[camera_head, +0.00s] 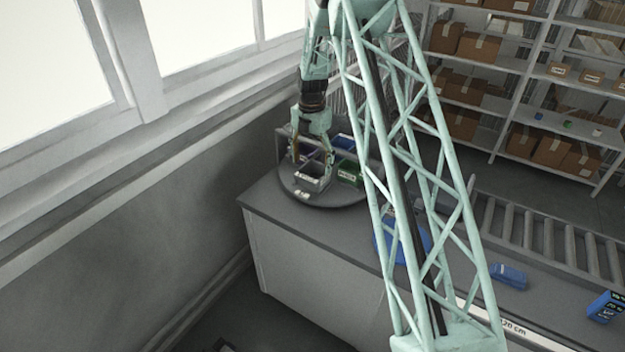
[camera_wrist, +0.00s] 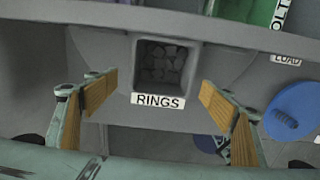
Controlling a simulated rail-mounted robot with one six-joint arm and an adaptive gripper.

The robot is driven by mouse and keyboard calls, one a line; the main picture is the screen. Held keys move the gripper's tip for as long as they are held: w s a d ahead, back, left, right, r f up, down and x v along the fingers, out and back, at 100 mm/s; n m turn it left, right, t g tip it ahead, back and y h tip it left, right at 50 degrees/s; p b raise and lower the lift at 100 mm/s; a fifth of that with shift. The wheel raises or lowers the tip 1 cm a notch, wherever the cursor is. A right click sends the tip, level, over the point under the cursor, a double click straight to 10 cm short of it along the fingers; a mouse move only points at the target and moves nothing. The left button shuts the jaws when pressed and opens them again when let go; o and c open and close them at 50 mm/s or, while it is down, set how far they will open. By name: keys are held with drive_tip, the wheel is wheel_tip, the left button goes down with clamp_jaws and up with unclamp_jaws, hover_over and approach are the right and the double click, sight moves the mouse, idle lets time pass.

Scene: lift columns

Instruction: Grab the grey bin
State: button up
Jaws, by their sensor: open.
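The grey bin (camera_head: 312,184) stands at the front of a round grey turntable at the far left end of the counter. In the wrist view, the grey bin (camera_wrist: 160,99) carries a RINGS label and holds several small grey pieces. My gripper (camera_head: 311,166) is above the bin, pointing down. In the wrist view my gripper (camera_wrist: 158,87) is open, with one wood-coloured pad on each side of the bin. A gap shows between each pad and the bin walls in that view. The depth of the fingertips relative to the rim is hard to tell.
A green bin (camera_head: 350,173) and a blue bin (camera_head: 343,142) share the turntable (camera_head: 322,199). A blue pad (camera_head: 385,249) lies on the counter, partly behind my arm. A roller conveyor (camera_head: 545,233) and a blue item (camera_head: 509,275) are to the right. A window wall borders the left.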

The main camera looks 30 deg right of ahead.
drive_tip(key=shift+d+f+p, duration=0.15)
drive_tip(key=shift+f+p, duration=0.25)
drive_tip(key=shift+f, duration=2.1)
drive_tip(key=shift+c, duration=0.6)
drive_tip(key=c, duration=0.9)
drive_tip(key=shift+r, duration=0.1)
drive_tip(key=shift+c, duration=0.2)
drive_tip(key=shift+r+b, duration=0.35)
drive_tip(key=shift+r, duration=1.35)
drive_tip(key=s+r+b, duration=0.1)
drive_tip(key=s+b, duration=0.1)
drive_tip(key=s, duration=1.4)
drive_tip(key=shift+r, duration=0.2)
